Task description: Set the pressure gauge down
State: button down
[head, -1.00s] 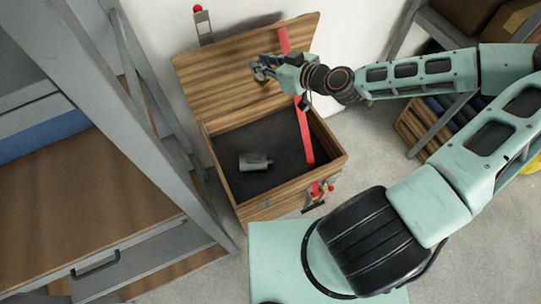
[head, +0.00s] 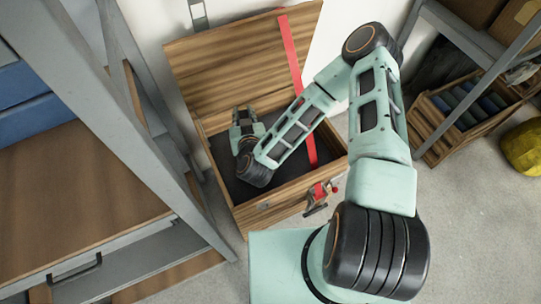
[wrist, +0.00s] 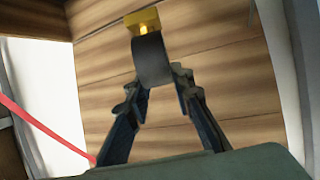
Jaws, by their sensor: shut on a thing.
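The pressure gauge (wrist: 152,60) shows in the wrist view as a dark round body with a yellow brass fitting on top. My gripper (wrist: 158,85) is shut on it, one finger on each side. In the head view my gripper (head: 243,116) is over the back left of the open wooden chest (head: 290,190), in front of its raised lid (head: 225,65). The gauge is too small to make out in the head view. Whether it touches the chest, I cannot tell.
A red strap (head: 301,100) runs down the lid and into the chest. A red-handled latch (head: 320,193) is on the chest's front. A grey shelf frame (head: 100,110) stands close on the left. A crate of bottles (head: 470,105) is at the right.

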jog(key=s+d+f+m+h+b, duration=0.3)
jog(key=s+f, duration=0.1)
jog(key=f, duration=0.5)
jog(key=s+d+m+h+b, duration=0.35)
jog(key=d+b, duration=0.35)
jog(key=d, duration=0.3)
jog(key=shift+n+g+h, duration=0.25)
jog(key=shift+g, duration=0.15)
jog(key=w+d+f+b, duration=0.1)
jog(key=w+f+b, duration=0.1)
jog(key=w+f, duration=0.2)
jog(key=w+d+f+b, duration=0.1)
jog(key=w+f+b, duration=0.1)
jog(key=w+f, duration=0.2)
jog(key=w+d+f+b, duration=0.2)
jog(key=w+f, duration=0.2)
jog(key=f, duration=0.1)
jog(key=shift+w, duration=0.35)
jog(key=shift+r, duration=0.1)
